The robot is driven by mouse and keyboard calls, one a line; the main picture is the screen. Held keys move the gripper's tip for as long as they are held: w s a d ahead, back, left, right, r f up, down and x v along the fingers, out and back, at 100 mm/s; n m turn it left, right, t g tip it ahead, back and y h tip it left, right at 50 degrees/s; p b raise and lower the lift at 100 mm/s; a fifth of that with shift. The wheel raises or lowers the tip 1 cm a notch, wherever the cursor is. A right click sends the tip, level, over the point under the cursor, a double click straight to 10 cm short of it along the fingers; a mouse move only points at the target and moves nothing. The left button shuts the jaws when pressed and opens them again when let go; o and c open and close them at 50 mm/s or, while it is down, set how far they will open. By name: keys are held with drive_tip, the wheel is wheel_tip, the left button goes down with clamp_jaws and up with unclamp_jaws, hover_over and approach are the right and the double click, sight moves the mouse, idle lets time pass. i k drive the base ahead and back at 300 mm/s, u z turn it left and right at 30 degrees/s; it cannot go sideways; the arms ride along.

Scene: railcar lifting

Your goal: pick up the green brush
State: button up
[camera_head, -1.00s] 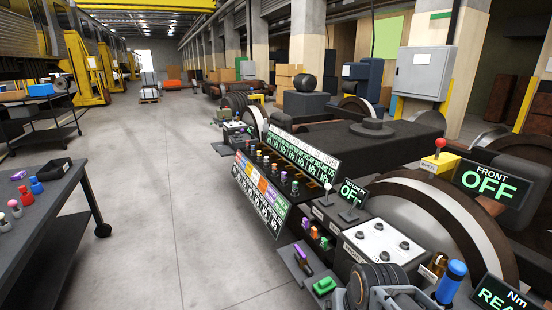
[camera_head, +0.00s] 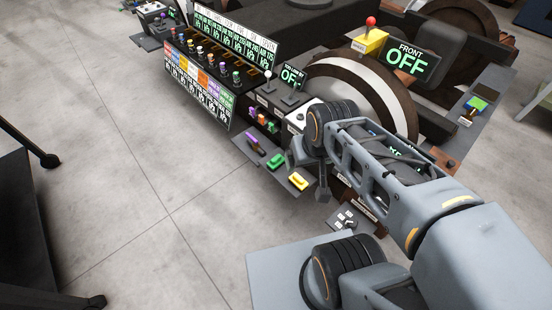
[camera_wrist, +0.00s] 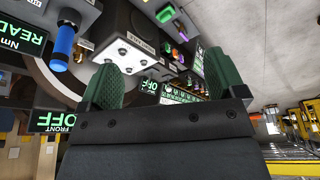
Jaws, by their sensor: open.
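The green brush (camera_head: 276,160) lies on a low grey shelf at the front of the machine in the head view, between a purple brush (camera_head: 252,143) and a yellow brush (camera_head: 298,181). In the wrist view the green brush (camera_wrist: 165,13) shows small near the top edge, beyond the fingers. My gripper (camera_wrist: 162,78) is open and empty, its two green-padded fingers wide apart. The brush is well away from the fingers and not touched. In the head view my arm hangs to the right of the brush, and my fingers cannot be made out there.
A panel with several coloured knobs (camera_head: 208,60) stands behind and left of the brushes. A large wheel (camera_head: 365,85) and a FRONT OFF display (camera_head: 411,60) are at the back right. A dark table (camera_head: 22,225) is at the left. The floor between is clear.

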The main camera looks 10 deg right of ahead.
sight(278, 160)
drive_tip(key=z, duration=0.45)
drive_tip(key=k, duration=0.25)
drive_tip(key=u, duration=0.75)
drive_tip(key=i, duration=0.9)
drive_tip(key=z, duration=0.15)
